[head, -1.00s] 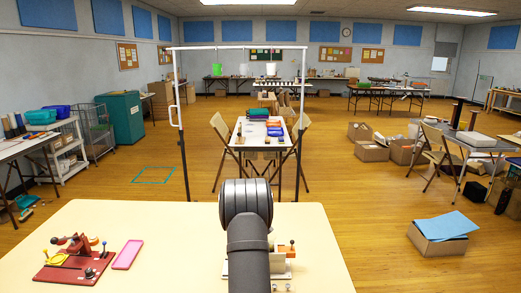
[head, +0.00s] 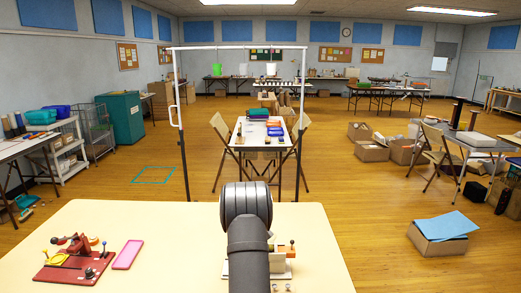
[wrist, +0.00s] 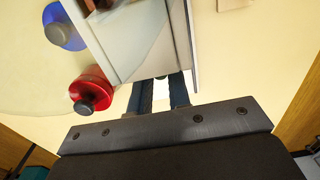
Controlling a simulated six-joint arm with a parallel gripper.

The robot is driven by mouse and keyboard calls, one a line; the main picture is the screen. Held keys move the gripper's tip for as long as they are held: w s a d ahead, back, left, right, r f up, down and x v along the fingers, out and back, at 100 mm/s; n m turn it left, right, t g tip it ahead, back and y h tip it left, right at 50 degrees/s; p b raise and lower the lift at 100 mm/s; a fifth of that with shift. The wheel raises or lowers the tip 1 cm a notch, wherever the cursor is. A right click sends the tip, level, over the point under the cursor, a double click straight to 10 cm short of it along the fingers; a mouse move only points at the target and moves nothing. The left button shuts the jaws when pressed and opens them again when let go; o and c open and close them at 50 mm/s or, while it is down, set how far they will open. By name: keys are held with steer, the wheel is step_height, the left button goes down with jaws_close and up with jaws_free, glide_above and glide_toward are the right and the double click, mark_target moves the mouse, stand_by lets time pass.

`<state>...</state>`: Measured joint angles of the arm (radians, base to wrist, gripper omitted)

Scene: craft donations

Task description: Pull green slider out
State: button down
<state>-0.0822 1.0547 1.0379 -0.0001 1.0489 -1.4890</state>
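No green slider shows clearly in any view. In the wrist view, my gripper (wrist: 162,86) has two dark blue fingers with a narrow gap between them. They reach under the edge of a white boxy device (wrist: 150,45), which hides their tips, so I cannot tell whether they hold anything. A red disc with a dark knob (wrist: 90,90) and a blue disc with a grey knob (wrist: 62,28) lie left of the device.
The cream table (head: 180,225) also bears a red board (head: 74,266) with levers, knobs and a yellow part, and a pink tray (head: 127,254) beside it. The table between the tray and my arm is clear. A white frame (head: 236,47) stands beyond the table.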

steer(key=shift+a, duration=5.1)
steer(key=c, duration=1.4)
jaws_free()
steer(key=shift+c, duration=0.2)
step_height(320, 180, up, 8)
steer(key=shift+f, duration=0.25)
